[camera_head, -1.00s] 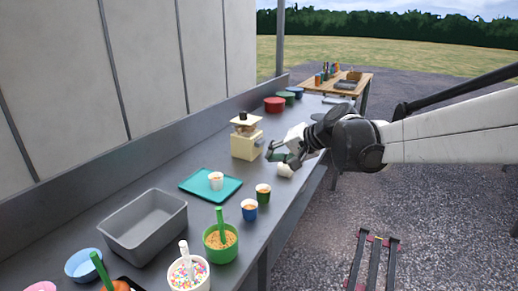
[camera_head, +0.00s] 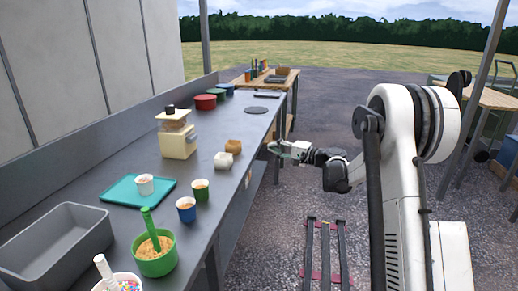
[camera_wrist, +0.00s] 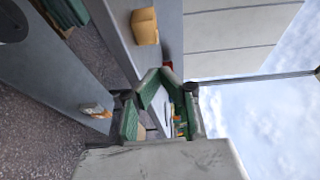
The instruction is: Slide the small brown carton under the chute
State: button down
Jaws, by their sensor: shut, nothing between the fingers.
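The small brown carton (camera_head: 233,146) stands on the grey counter, close to its right edge. It also shows at the top of the wrist view (camera_wrist: 145,26). The cream dispenser (camera_head: 177,143) stands to its left; I cannot clearly make out its chute. The carton stands apart from the dispenser, to its right. My gripper (camera_head: 273,148) is right of the carton, out past the counter edge, touching nothing. Its green-padded fingers (camera_wrist: 158,90) are shut and empty in the wrist view.
Green (camera_head: 201,191) and blue (camera_head: 186,210) cups stand nearer me, beside a teal tray (camera_head: 115,193) with a white cup.

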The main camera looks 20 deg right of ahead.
aim_at(233, 147)
jog(key=shift+t, duration=0.3)
jog(key=b+x, duration=0.1)
jog(key=x, duration=0.2)
jog(key=f+b+x, duration=0.1)
jog(key=x, duration=0.3)
jog(key=b+x, duration=0.1)
jog(key=x, duration=0.3)
jog(key=shift+f, duration=0.15)
jog(key=shift+a, duration=0.75)
